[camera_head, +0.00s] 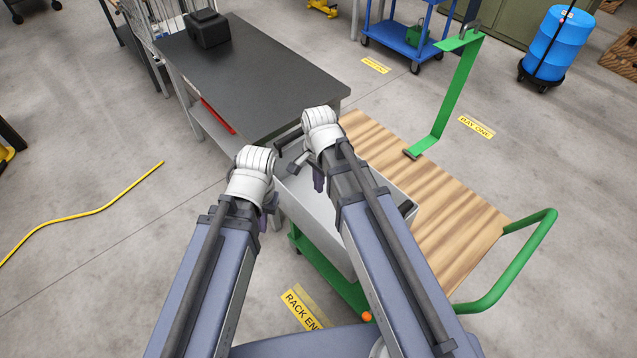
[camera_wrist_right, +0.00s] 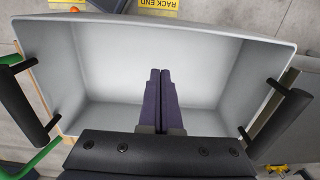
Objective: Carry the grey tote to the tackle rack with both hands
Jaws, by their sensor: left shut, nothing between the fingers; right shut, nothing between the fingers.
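The grey tote (camera_head: 318,226) is an open box at the left end of a wooden-topped green cart, partly hidden by my right arm. In the right wrist view its pale inside (camera_wrist_right: 110,62) looks empty, with a black bar handle at each end (camera_wrist_right: 22,100). My left gripper (camera_head: 269,204) is shut and empty beside the tote's left side. My right gripper (camera_head: 318,180) is shut and empty; its purple fingers (camera_wrist_right: 160,98) show over the tote's opening, apart from both handles. I cannot tell which thing is the tackle rack.
A dark-topped bench (camera_head: 255,75) with a black case (camera_head: 207,28) stands ahead. A blue trolley (camera_head: 400,38) and blue drum (camera_head: 556,42) stand behind. A yellow cable (camera_head: 95,210) lies on open floor at left.

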